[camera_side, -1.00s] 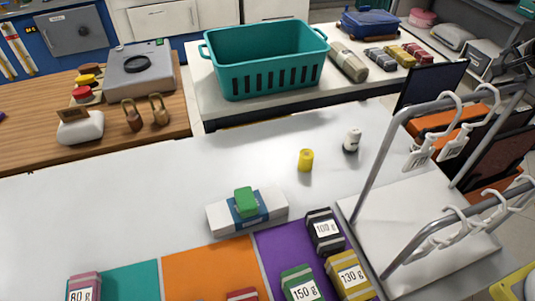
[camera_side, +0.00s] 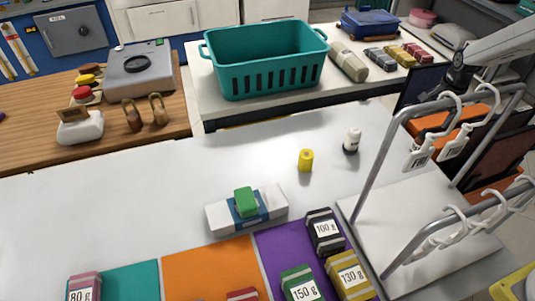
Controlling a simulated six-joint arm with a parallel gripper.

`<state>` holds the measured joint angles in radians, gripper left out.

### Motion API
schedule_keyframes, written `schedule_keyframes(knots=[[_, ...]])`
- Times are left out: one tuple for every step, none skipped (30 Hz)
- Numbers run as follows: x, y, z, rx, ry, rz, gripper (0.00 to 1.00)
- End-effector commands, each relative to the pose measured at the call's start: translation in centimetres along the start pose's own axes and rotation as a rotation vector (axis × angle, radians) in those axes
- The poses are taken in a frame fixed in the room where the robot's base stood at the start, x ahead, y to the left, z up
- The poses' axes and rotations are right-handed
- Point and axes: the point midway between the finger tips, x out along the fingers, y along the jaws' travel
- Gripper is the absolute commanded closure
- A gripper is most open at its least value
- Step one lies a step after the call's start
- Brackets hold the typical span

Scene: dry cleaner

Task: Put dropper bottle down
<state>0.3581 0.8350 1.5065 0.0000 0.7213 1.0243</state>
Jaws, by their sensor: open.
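The dropper bottle (camera_side: 351,141), small and white with a dark label band, stands upright on the white table (camera_side: 110,195), right of the yellow cylinder (camera_side: 305,160). My gripper (camera_side: 458,82) is at the upper right, behind the top rail of the hanger rack. It is open and apart from the bottle, with nothing visible in it. Its fingertips are small, dark and partly hidden by the rack and hangers.
The metal rack (camera_side: 372,185) with white hangers stands right of the bottle. A white box (camera_side: 275,205) with a green block (camera_side: 245,201) lies left. Labelled weight blocks (camera_side: 325,232) sit on coloured mats in front. A teal basket (camera_side: 265,60) stands behind. The table's left-middle is clear.

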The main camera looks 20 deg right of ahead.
Motion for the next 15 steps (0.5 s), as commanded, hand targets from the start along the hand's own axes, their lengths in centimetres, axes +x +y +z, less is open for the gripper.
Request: schedule_keyframes(knots=[[0.7, -0.1, 0.4, -0.004, -0.013, 0.021, 0.11], [0.9, -0.1, 0.6, -0.005, -0.019, 0.029, 0.11], [1.2, -0.1, 0.8, -0.006, -0.025, 0.04, 0.11], [1.4, -0.1, 1.0, -0.007, -0.03, 0.048, 0.11], [1.6, -0.1, 1.1, -0.008, -0.033, 0.054, 0.11], [1.7, -0.1, 1.2, -0.008, -0.037, 0.059, 0.11], [1.8, -0.2, 1.3, -0.009, -0.039, 0.062, 0.11], [1.8, -0.2, 1.4, -0.009, -0.04, 0.065, 0.11], [1.9, -0.2, 1.4, -0.009, -0.041, 0.067, 0.11], [1.9, -0.2, 1.4, -0.009, -0.042, 0.068, 0.11], [1.9, -0.2, 1.4, -0.009, -0.042, 0.069, 0.11], [1.9, -0.1, 1.4, -0.009, -0.042, 0.069, 0.11], [1.9, -0.1, 1.4, -0.009, -0.042, 0.069, 0.11], [1.9, -0.1, 1.4, -0.009, -0.042, 0.068, 0.11], [1.9, -0.1, 1.4, -0.009, -0.042, 0.068, 0.11]])
